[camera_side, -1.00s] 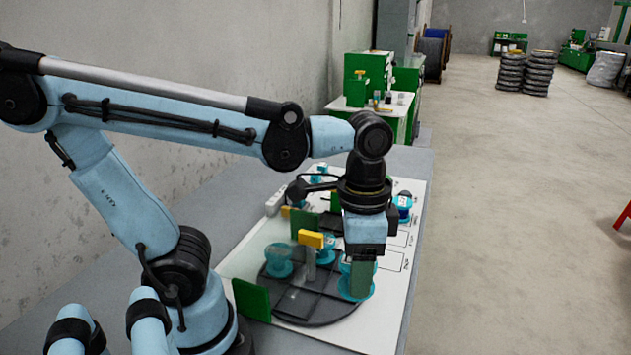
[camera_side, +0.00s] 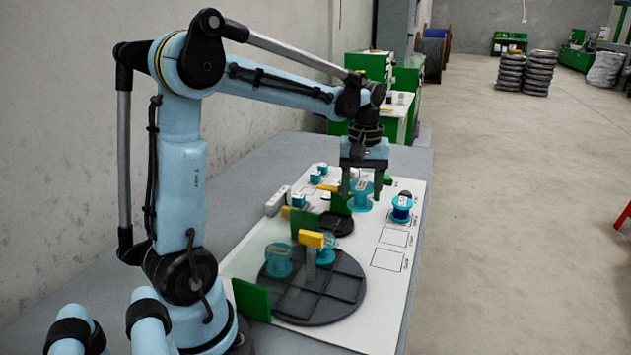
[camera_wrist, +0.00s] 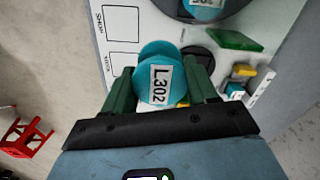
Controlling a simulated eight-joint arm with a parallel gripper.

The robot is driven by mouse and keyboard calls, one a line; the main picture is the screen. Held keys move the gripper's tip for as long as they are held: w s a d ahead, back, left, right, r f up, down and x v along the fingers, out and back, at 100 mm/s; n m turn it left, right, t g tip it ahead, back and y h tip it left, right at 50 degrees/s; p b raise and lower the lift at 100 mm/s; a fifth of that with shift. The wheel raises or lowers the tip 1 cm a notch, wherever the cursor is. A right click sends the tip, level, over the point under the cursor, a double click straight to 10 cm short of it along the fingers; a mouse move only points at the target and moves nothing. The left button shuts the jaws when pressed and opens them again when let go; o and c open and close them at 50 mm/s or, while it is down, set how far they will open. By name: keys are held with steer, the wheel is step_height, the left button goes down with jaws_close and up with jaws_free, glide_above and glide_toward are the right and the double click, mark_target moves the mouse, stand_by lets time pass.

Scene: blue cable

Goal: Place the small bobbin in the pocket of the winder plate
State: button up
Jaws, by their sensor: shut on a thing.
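My gripper (camera_side: 361,182) is shut on a teal bobbin (camera_side: 360,196) at the far part of the white board. The bobbin looks upright between the two green fingers; whether its lower flange touches the board I cannot tell. In the wrist view the same bobbin (camera_wrist: 160,80) shows a label reading L302. A small dark round plate (camera_side: 336,226) lies on the board, nearer than the gripper; its pocket is not clear. A large dark round plate (camera_side: 335,290) with divided sections lies in front. It carries teal bobbins (camera_side: 278,260) (camera_side: 326,250). Which plate is the winder plate I cannot tell.
A bobbin wound with dark blue (camera_side: 401,209) stands to the right of my gripper. Printed squares (camera_side: 388,259) on the board's right are empty. Green upright panels (camera_side: 306,225) (camera_side: 252,300) and a yellow block (camera_side: 311,238) stand near the plates. Small teal parts (camera_side: 298,201) lie left.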

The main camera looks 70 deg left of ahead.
steer(key=a+f, duration=0.2)
steer(key=a, duration=0.1)
steer(key=a+f, duration=0.2)
steer(key=a, duration=0.2)
steer(key=a+f, duration=0.2)
steer(key=a, duration=0.1)
steer(key=shift+s+a+f, duration=0.2)
steer(key=shift+s+f, duration=0.05)
steer(key=shift+s, duration=0.15)
steer(key=shift+f, duration=1.9)
steer(key=shift+f, duration=0.2)
steer(key=o, duration=1)
steer(key=shift+o, duration=0.2)
steer(key=shift+r, duration=0.15)
